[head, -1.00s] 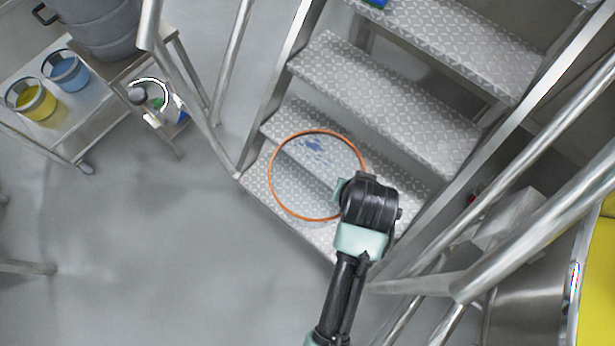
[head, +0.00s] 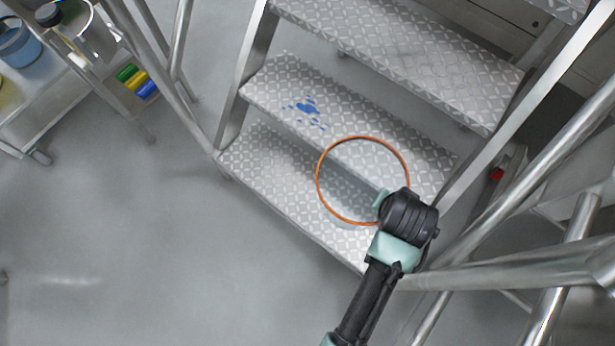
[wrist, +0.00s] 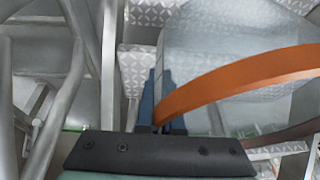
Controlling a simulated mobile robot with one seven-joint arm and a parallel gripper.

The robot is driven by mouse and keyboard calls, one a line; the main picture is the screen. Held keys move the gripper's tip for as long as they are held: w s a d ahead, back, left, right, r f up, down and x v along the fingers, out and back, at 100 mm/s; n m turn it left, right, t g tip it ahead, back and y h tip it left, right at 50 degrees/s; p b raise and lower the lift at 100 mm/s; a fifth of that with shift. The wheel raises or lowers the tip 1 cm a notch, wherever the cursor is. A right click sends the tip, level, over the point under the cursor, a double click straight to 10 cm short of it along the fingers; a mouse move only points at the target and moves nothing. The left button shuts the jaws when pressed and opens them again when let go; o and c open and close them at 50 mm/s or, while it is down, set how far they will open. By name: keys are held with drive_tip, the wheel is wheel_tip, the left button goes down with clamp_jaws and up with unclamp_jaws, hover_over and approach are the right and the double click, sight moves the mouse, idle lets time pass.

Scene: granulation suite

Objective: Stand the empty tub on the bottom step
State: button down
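The empty tub (head: 319,182) is clear, with an orange rim. In the head view it hangs in front of the lower steps, and I look down through its open top. The bottom step (head: 262,178) is grey diamond-pattern metal, partly seen through the tub. I cannot tell whether the tub's base touches it. My gripper (head: 383,200) is at the tub's right side, on the rim. In the wrist view the orange rim (wrist: 235,77) runs in between the dark fingers (wrist: 160,122), which are closed on it.
The second step (head: 345,125) has blue splashes (head: 308,107). Steel handrails (head: 530,175) flank the stairs on the right, with more rails on the left. A trolley (head: 60,105) stands at left. The floor at lower left is clear.

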drive_tip(key=shift+d+f, duration=0.1)
drive_tip(key=shift+f, duration=0.1)
wheel_tip(320, 180, down, 28)
drive_tip(key=b, duration=1.4)
drive_tip(key=shift+b, duration=0.3)
drive_tip(key=shift+f, duration=0.15)
drive_tip(key=c, duration=1)
unclamp_jaws()
drive_tip(key=shift+c, duration=0.2)
drive_tip(key=p+v, duration=0.7)
drive_tip(key=v, duration=0.5)
